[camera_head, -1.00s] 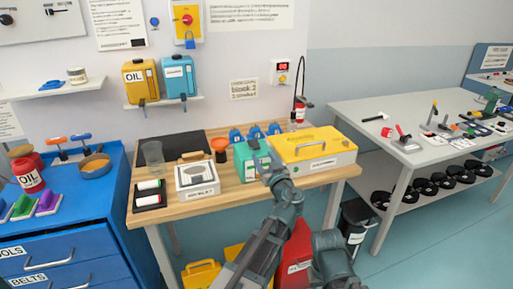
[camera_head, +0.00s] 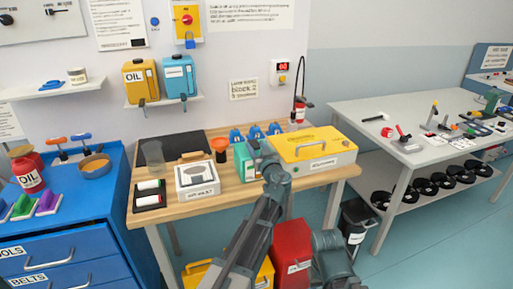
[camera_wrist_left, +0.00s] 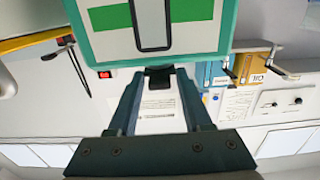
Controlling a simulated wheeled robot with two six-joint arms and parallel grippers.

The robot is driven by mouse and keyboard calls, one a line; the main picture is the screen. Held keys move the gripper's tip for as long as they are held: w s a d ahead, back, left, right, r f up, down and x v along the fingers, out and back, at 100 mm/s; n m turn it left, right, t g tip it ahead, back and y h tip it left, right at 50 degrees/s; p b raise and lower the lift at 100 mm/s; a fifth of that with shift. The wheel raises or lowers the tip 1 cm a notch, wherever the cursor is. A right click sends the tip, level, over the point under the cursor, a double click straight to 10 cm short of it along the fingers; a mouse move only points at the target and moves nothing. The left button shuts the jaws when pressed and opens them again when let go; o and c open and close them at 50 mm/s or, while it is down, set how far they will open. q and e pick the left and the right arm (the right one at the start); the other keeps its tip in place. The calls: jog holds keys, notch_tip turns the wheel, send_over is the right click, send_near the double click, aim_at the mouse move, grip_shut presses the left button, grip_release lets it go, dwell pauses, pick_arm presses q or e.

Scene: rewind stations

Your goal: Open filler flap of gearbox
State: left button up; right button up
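The gearbox is a teal-green box (camera_head: 241,163) on the wooden workbench, partly hidden behind my left arm in the head view. In the left wrist view its teal face (camera_wrist_left: 225,35) fills the top, with a white panel, a green band and a dark-framed slot. A small dark tab (camera_wrist_left: 158,78) sits at the edge of that face. My left gripper (camera_wrist_left: 159,72) has its fingers apart, one on each side of the tab; I cannot tell if they touch it. In the head view my left gripper (camera_head: 268,162) is at the gearbox's front right. My right gripper is out of view.
A yellow case (camera_head: 318,152) stands close to the right of the gearbox. A red bin (camera_head: 291,245) is below the bench.

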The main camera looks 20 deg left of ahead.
pick_arm(q)
grip_shut()
dwell(1.1)
